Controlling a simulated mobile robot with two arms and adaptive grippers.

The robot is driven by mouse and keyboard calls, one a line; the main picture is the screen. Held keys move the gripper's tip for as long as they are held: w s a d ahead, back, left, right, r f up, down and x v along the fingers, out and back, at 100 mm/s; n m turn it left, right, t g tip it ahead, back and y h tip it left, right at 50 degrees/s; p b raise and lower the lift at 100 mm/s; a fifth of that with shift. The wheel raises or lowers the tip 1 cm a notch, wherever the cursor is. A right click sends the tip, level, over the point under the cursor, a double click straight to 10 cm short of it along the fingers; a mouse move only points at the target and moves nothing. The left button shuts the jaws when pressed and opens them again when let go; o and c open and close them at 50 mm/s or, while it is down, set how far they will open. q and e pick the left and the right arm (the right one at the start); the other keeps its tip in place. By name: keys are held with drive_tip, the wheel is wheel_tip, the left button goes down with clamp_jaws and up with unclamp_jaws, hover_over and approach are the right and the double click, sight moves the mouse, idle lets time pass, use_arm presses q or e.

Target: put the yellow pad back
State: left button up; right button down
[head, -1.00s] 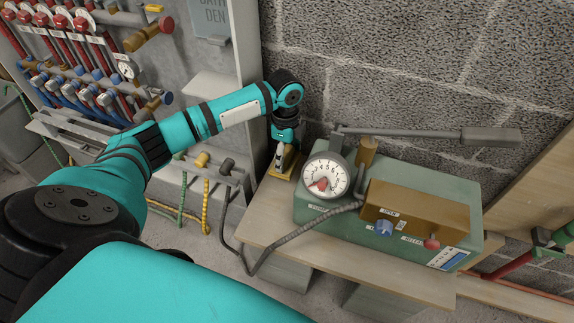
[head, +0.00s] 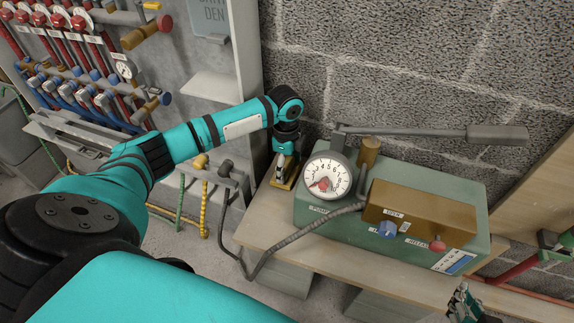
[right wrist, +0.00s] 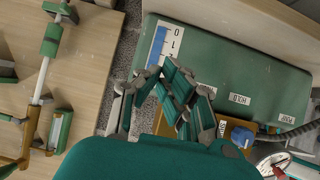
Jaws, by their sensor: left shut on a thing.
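The yellow pad (head: 280,184) shows as a small yellow-brown block at the back left corner of the wooden bench (head: 262,227), left of the green pump. My left gripper (head: 281,168) points down and is shut on the pad, hiding part of it. I cannot tell whether the pad rests on the bench. My right gripper (head: 464,303) is at the lower right edge of the head view. In the right wrist view its fingers (right wrist: 161,70) are close together above the pump's end, and whether they are fully shut is unclear. I see nothing held there.
The green pump (head: 330,215) fills most of the bench, with a gauge (head: 327,177), a long grey lever (head: 420,132) and a dark hose (head: 290,240). A panel with valves (head: 82,70) stands left. A block wall (head: 400,60) is close behind.

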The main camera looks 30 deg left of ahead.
use_arm(q)
drive_tip(key=o, duration=1.6)
